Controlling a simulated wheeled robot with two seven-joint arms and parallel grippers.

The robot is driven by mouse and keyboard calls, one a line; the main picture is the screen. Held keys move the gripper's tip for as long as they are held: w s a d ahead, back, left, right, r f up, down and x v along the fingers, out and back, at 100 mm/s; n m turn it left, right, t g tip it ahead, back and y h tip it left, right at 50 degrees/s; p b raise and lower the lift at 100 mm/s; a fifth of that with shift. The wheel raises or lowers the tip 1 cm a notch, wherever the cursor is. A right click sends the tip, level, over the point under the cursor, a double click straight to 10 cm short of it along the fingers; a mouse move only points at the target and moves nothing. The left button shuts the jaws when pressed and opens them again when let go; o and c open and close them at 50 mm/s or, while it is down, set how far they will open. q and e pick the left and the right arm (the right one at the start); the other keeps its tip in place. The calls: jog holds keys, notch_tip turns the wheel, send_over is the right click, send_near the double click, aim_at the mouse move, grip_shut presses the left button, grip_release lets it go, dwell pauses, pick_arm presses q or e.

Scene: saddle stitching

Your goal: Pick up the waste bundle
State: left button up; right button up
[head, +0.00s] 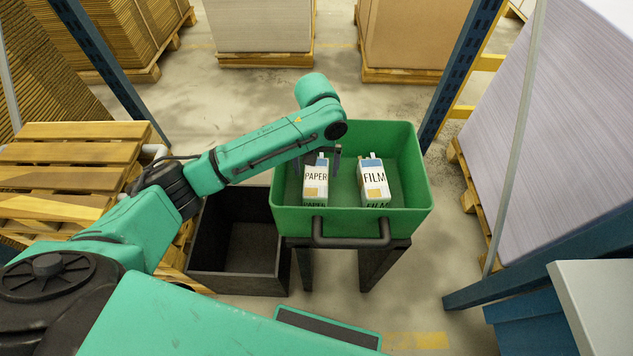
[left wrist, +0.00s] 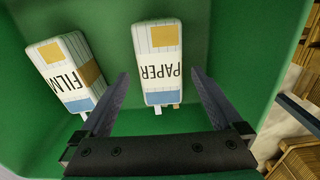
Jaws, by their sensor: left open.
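Two white bundles stand in the green bin (head: 352,222). The one marked PAPER (head: 315,186) is on the left in the head view, and the one marked FILM (head: 374,185) is on the right. Both show blue and tan patches. My left gripper (head: 322,160) reaches into the bin from above, over the PAPER bundle. In the left wrist view, its open fingers (left wrist: 160,78) point toward the PAPER bundle (left wrist: 159,60), one on each side, with nothing gripped. The FILM bundle (left wrist: 66,75) lies to the left there, outside the fingers. My right gripper does not show.
The green bin rests on a dark stand (head: 376,268) and has raised walls and a front handle (head: 351,241). An empty black crate (head: 236,282) stands to its left. Wooden pallets (head: 70,165) lie further left. Blue rack posts (head: 458,82) flank the area.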

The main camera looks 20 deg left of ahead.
aim_at(316, 176)
pick_arm(q)
notch_tip(316, 176, down, 6)
jog(key=shift+a+r, duration=0.1)
jog(key=shift+r, duration=0.1)
jog(key=shift+w+f, duration=0.1)
jog(key=shift+f, duration=0.05)
jog(key=shift+c, duration=0.6)
jog(key=c, duration=1.2)
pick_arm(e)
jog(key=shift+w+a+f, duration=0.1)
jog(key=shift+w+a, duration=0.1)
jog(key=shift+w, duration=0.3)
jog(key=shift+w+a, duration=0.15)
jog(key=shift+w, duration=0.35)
